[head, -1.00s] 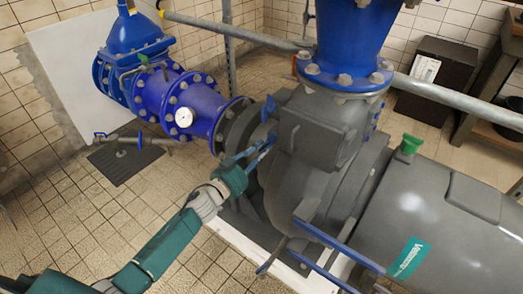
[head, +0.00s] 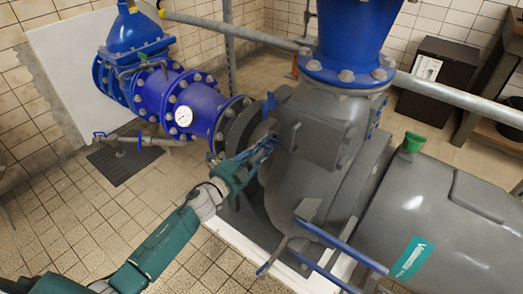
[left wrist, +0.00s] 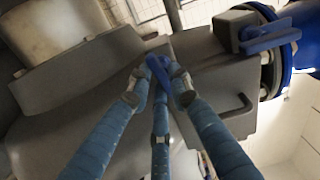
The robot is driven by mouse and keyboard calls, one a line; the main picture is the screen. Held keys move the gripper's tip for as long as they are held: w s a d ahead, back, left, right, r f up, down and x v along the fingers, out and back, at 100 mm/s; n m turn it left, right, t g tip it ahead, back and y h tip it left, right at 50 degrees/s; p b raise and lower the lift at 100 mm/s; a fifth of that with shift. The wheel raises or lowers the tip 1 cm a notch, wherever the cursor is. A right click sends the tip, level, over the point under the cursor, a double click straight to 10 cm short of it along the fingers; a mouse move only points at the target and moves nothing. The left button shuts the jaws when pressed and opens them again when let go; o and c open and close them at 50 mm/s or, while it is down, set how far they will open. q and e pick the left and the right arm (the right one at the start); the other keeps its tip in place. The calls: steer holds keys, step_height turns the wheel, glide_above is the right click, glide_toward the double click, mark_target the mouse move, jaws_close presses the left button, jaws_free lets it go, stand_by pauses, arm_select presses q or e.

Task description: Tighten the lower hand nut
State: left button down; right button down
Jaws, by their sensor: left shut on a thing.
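The lower hand nut (left wrist: 157,70) is a small blue winged nut on the grey pump casing, in the middle of the left wrist view. In the head view it is mostly hidden by my left fingers. My left gripper (head: 268,144) reaches in from the lower left, its fingers closed around the nut; the fingertips also show at the nut in the left wrist view (left wrist: 160,82). The upper hand nut (head: 269,102) is blue and sits just above, apart from the gripper; it also shows in the left wrist view (left wrist: 267,37). My right gripper (head: 288,240) has spread blue fingers, low in the head view, with nothing between them.
The grey pump casing (head: 320,125) stands close to the left fingers. A blue pipe (head: 205,108) with a gauge (head: 184,116) joins it from the left. A grey rail (head: 450,94) crosses behind.

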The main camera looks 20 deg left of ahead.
arm_select(q)
steer(key=shift+s+f+m, duration=0.1)
steer(key=shift+f+m, duration=0.2)
steer(key=shift+m, duration=0.9)
arm_select(e)
steer(key=shift+w+r, duration=0.15)
steer(key=shift+r, duration=0.9)
arm_select(q)
steer(key=c, duration=1.7)
jaws_free()
steer(key=shift+o, duration=0.2)
steer(key=shift+r, duration=0.15)
arm_select(e)
steer(key=shift+r, duration=0.1)
arm_select(q)
steer(key=v, duration=1.2)
